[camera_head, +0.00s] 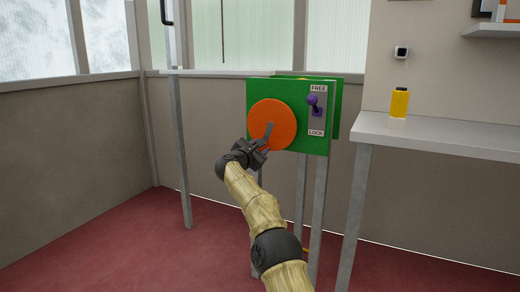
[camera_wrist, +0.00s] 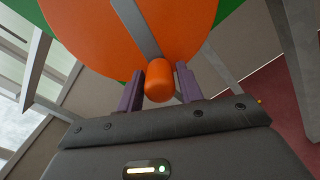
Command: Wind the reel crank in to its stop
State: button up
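The reel is an orange disc (camera_head: 272,122) on a green panel (camera_head: 258,90) in the head view. Its grey crank arm (camera_head: 269,131) runs from the disc's middle down and slightly left. My gripper (camera_head: 260,147) is at the crank's lower end and hides the handle there. In the wrist view the crank arm (camera_wrist: 134,25) leads to an orange handle knob (camera_wrist: 159,82).
A lever with a purple knob (camera_head: 312,100) stands on the panel between FREE and LOCK labels, its knob tilted up toward FREE. A grey counter (camera_head: 440,135) at the right bears a yellow bottle (camera_head: 399,103). Metal posts stand under and left of the panel.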

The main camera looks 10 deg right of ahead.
jog(key=shift+o, duration=1)
jog(key=shift+s, duration=0.1)
jog(key=shift+s, duration=0.2)
jog(key=v, duration=1.7)
jog(key=shift+b, duration=0.3)
jog(key=shift+a, duration=0.2)
